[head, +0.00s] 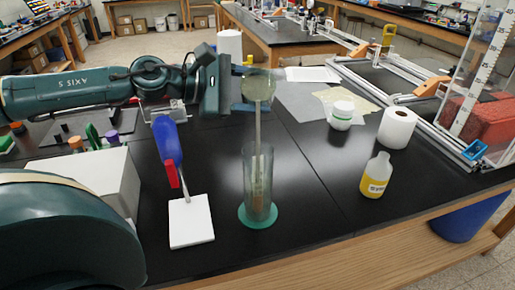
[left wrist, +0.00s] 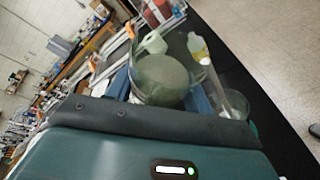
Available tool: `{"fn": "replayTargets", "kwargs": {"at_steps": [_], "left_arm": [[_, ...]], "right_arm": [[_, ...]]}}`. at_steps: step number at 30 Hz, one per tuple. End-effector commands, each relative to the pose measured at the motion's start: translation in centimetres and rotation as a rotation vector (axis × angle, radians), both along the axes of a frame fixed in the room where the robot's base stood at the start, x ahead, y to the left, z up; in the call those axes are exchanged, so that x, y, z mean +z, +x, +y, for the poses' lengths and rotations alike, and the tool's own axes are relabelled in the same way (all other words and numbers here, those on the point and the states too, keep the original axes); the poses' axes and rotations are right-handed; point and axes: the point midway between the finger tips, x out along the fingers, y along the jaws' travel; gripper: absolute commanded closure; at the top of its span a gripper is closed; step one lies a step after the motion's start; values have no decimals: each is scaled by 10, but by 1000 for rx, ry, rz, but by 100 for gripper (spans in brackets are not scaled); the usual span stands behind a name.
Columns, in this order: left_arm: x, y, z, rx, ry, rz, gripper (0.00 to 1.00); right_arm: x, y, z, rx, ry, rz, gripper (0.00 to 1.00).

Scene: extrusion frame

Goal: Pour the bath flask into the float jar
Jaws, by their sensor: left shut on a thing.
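The bath flask (head: 258,86) is a round clear glass vessel with murky grey-green liquid, held above the float jar. My left gripper (head: 250,90) is shut on it. A thin pale column runs from the flask down into the jar; it looks like pouring liquid. The float jar (head: 258,212) is a tall clear cylinder on a round green base, upright on the bench. Something brownish shows inside its lower part; I cannot make out its shape. In the left wrist view the flask (left wrist: 160,82) lies between the fingers, with the jar (left wrist: 238,103) beyond. My right gripper is out of view.
A blue bottle with a red part (head: 167,140) and a white square pad (head: 190,222) are left of the jar. A yellow-liquid bottle (head: 376,176), paper roll (head: 397,128) and white tub (head: 342,114) stand to the right. Bare black bench surrounds the jar.

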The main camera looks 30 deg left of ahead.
Motion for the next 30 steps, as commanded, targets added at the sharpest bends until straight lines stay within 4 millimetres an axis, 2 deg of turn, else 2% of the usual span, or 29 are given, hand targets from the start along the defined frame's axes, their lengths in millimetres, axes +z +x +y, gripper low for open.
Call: {"fn": "replayTargets", "kwargs": {"at_steps": [30], "left_arm": [[5,-2,-4,-1,44,-64,76]], "right_arm": [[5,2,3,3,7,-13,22]]}}
